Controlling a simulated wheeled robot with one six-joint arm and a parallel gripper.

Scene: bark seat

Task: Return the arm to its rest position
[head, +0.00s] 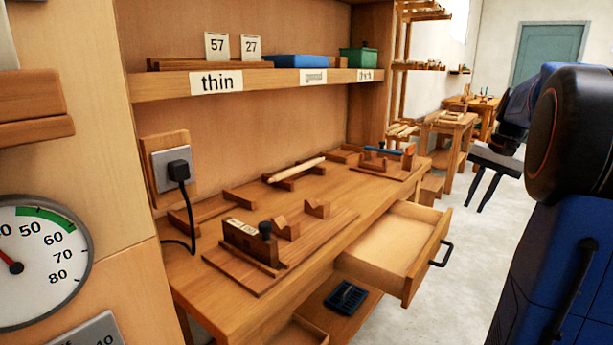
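My arm shows at the right edge as large blue and black links. My gripper (475,207) hangs from it over the pale floor, right of the bench and the drawer. Its two dark fingers point down and stand apart, with nothing visible between them. Part of my arm is cut off by the picture's edge.
The wooden bench (335,222) holds several wooden fixtures and a thin pale stick (297,169). Its drawer (392,245) stands open and looks empty. A labelled shelf (275,81) is above. A dial (38,262) is at left. Floor (470,250) near my gripper is clear.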

